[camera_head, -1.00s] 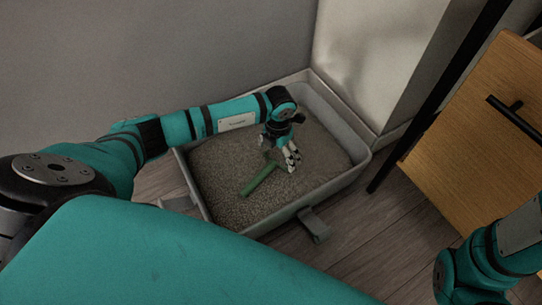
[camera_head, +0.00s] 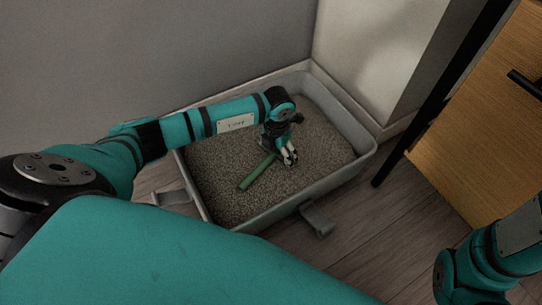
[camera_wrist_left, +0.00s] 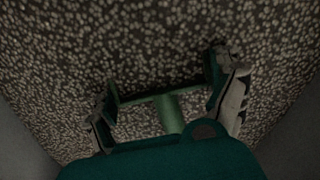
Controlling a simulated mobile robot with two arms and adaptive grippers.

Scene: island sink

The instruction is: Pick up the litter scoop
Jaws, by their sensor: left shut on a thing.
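The green litter scoop (camera_head: 258,172) lies at a slant in the litter box (camera_head: 285,210). Its handle points to the lower left in the head view, and its upper end is partly hidden by my gripper. My left gripper (camera_head: 289,158) points down at that end, low over the litter, and is shut on the scoop. In the left wrist view the fingers (camera_wrist_left: 165,100) stand on either side of a dark green crosspiece of the scoop (camera_wrist_left: 170,112). A teal-green shape with a loop hides the lower part of that view. My right gripper is outside the frames.
The grey box, filled with grey litter (camera_head: 225,165), stands against the wall corner (camera_head: 345,60). A latch (camera_head: 318,220) sticks out from its front. A wooden drawer unit (camera_head: 480,140) and a black post (camera_head: 425,110) stand at the right. Wood floor is bare in front.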

